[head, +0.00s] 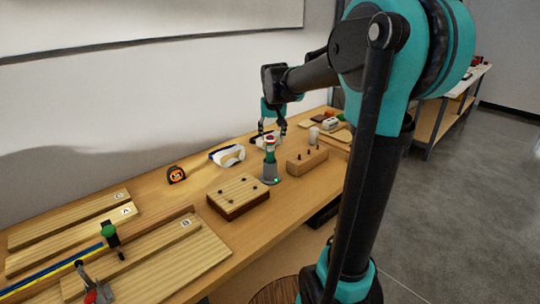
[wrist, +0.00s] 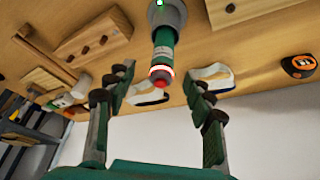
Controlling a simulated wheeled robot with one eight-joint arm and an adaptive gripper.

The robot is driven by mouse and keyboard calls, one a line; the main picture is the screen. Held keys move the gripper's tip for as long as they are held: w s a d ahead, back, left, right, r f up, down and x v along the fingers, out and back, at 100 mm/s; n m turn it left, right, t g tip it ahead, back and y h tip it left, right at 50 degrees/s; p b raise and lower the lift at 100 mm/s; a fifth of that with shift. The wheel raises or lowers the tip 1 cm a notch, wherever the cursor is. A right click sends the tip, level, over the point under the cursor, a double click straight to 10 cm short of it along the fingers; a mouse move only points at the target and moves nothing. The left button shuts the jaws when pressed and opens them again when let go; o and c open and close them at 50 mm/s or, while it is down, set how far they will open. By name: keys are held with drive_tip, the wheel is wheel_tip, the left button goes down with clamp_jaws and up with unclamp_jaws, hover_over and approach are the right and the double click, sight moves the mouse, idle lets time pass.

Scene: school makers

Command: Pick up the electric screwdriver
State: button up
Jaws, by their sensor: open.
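The electric screwdriver (head: 270,153) is green with a red end and stands upright in a round grey base (head: 270,174) on the workbench. In the wrist view the screwdriver (wrist: 164,42) points its red, light-ringed end toward me, with its base (wrist: 168,14) at the top edge. My gripper (head: 272,131) is over the screwdriver's top end, fingers pointing down. In the wrist view my gripper (wrist: 157,72) is open, one finger on each side of the red end, with visible gaps. Nothing is held.
White goggles (head: 227,155) and an orange-black tape measure (head: 176,174) lie behind. Boards and a clamp (head: 110,235) fill the left end.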

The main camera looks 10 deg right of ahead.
sight(270, 147)
drive_tip(key=x, duration=0.8)
drive_tip(key=shift+w+a+f, duration=0.2)
drive_tip(key=shift+a, duration=0.05)
clamp_jaws()
